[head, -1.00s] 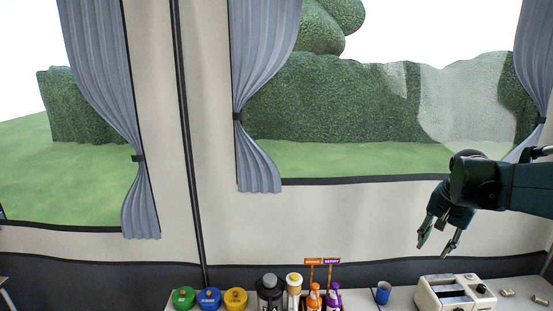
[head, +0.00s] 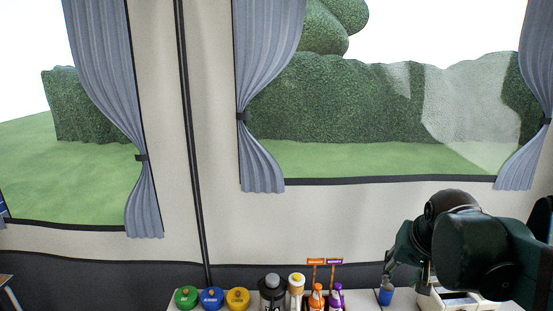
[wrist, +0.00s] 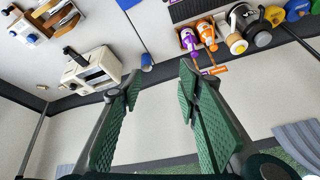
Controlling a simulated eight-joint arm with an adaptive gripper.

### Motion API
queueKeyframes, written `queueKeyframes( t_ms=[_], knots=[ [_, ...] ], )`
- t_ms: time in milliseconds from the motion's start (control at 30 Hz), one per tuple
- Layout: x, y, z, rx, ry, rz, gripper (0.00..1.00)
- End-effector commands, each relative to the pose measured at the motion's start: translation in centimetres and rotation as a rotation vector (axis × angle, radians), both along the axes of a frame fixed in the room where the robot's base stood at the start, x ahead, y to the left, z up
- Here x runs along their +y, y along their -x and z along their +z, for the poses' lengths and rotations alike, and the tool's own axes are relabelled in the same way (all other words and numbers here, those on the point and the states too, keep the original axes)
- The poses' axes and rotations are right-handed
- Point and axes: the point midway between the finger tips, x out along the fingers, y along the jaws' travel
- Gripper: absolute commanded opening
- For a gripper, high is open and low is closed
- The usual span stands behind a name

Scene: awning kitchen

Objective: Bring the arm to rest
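My gripper (wrist: 160,78) shows in the wrist view with its two green fingers spread apart and nothing between them. In the head view my gripper (head: 408,275) hangs low at the right, partly hidden behind my dark arm. It appears in front of the counter near the toaster. No object is in its grasp.
Orange (head: 317,296) and purple (head: 337,297) bottles, other containers and coloured lids line the counter. Curtained windows are behind.

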Motion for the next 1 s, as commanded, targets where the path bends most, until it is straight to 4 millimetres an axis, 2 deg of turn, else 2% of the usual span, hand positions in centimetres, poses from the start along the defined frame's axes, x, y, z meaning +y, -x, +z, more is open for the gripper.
queueKeyframes(
  t_ms=[200, 600, 800, 1000],
  knots=[
    [3.0, 3.1, -0.9, -0.035, 0.034, 0.098, 0.34],
    [7.5, 8.4, -3.4, -0.101, 0.098, 0.271, 0.34],
    [8.9, 10.4, -4.6, -0.129, 0.123, 0.338, 0.34],
    [9.4, 11.2, -5.1, -0.141, 0.134, 0.365, 0.34]
  ],
)
